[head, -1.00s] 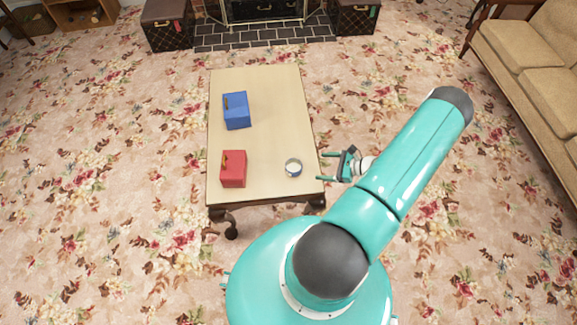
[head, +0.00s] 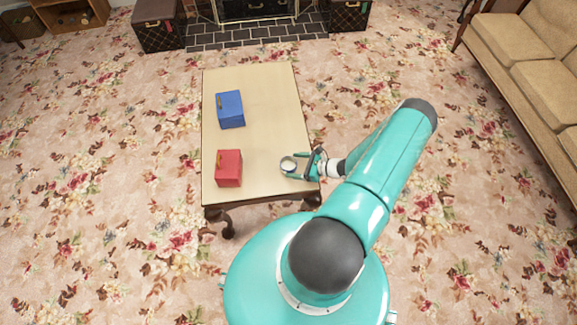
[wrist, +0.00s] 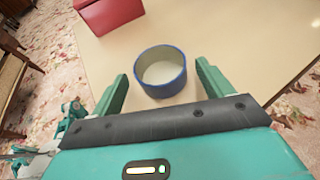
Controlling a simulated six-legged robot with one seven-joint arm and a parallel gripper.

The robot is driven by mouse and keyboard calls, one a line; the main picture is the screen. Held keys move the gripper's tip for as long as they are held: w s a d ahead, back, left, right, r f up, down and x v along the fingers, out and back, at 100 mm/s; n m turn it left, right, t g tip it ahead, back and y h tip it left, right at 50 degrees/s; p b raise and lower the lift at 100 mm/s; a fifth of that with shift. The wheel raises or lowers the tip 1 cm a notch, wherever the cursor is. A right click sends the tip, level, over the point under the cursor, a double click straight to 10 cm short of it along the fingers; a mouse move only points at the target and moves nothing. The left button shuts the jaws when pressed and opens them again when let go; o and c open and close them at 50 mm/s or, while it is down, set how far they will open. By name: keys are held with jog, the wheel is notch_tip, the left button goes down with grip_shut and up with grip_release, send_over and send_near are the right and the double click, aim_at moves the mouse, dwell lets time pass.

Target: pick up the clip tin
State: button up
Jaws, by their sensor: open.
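The clip tin (head: 288,164) is a small round open tin near the table's front right corner. In the wrist view the tin (wrist: 161,88) has a blue outer wall and a pale inside. My gripper (head: 293,166) is open, with a finger on either side of the tin in the head view. In the wrist view my fingertips (wrist: 162,72) reach along the tin's left and right sides, with a gap at each side. The tin stands upright on the table.
A red box (head: 228,168) stands left of the tin, and a blue box (head: 230,109) stands farther back. The pale wooden table (head: 255,85) is otherwise clear. A beige sofa (head: 530,70) is at the right.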

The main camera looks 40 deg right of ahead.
aim_at(289, 166)
jog(key=x, duration=0.3)
jog(key=shift+w+a+f, duration=0.1)
jog(key=shift+w+f, duration=0.05)
jog(key=c, duration=1.1)
jog(key=shift+o, duration=0.2)
jog(key=shift+r, duration=0.45)
notch_tip(289, 166, up, 3)
jog(key=shift+a+f, duration=0.1)
jog(key=shift+a, duration=0.05)
jog(key=s+a+r, duration=0.7)
jog(key=s+r, duration=0.2)
jog(key=s, duration=0.2)
jog(key=shift+s+a+r, duration=0.15)
jog(key=shift+s+a, duration=0.1)
jog(key=shift+a, duration=0.05)
